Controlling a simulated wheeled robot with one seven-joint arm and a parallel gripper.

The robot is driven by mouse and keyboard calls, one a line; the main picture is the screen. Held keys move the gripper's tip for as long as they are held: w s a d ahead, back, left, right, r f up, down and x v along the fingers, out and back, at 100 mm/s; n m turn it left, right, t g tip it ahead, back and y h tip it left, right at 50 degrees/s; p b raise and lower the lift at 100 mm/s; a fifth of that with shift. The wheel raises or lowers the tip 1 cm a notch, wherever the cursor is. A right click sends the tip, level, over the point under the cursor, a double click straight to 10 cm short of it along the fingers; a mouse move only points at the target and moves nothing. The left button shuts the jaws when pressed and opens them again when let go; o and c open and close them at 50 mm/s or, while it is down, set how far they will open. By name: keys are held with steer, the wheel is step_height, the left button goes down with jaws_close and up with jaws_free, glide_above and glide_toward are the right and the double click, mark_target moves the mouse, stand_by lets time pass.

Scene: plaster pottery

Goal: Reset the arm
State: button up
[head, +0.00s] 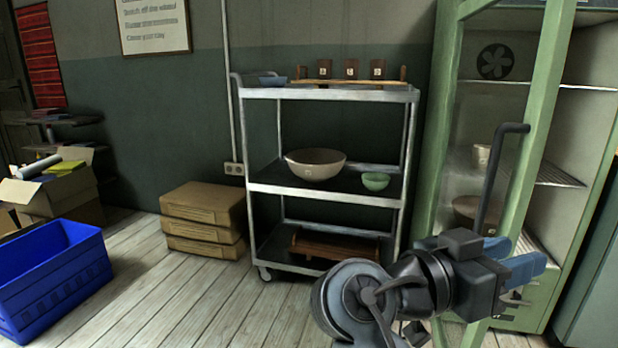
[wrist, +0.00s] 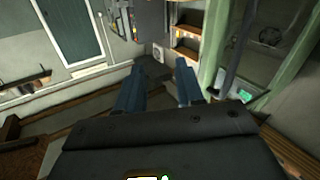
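My gripper (head: 518,258) is at the lower right of the head view, at the end of my arm, in front of the green cabinet. Its two blue fingers point to the right. In the wrist view my gripper (wrist: 158,82) shows both fingers spread apart with nothing between them. It is open and empty. In the head view the green-framed glass door (head: 447,140) of the cabinet stands open, and its dark handle (head: 497,170) rises just behind my wrist. I cannot tell how far the gripper is from the door.
A metal trolley (head: 330,190) holds a large beige bowl (head: 315,163), a small green bowl (head: 375,181) and a wooden rack on top. Stacked brown packages (head: 203,217) stand left of it. A blue crate (head: 50,278) is at the far left. The plank floor (head: 190,295) between is clear.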

steer(key=s+d+f+n+t+y, duration=0.15)
steer(key=f+n+t+y, duration=0.35)
steer(key=f, duration=0.5)
steer(key=s+f+n+t+y, duration=0.2)
steer(key=s+f+n+y, duration=0.1)
steer(key=f+n, duration=0.55)
steer(key=s+a+f+n+y, duration=0.25)
steer(key=s+f+y, duration=0.6)
steer(key=s, duration=0.65)
steer(key=s+a+r+m+t, duration=0.1)
steer(key=s+r, duration=0.3)
steer(key=s, duration=0.4)
steer(key=s+r+m+t, duration=0.2)
steer(key=s+r, duration=0.3)
steer(key=s, duration=0.3)
step_height(320, 180, up, 18)
steer(key=p, duration=1.8)
steer(key=shift+r+y+p, duration=0.25)
steer(key=shift+y+p, duration=0.15)
steer(key=shift+y, duration=0.05)
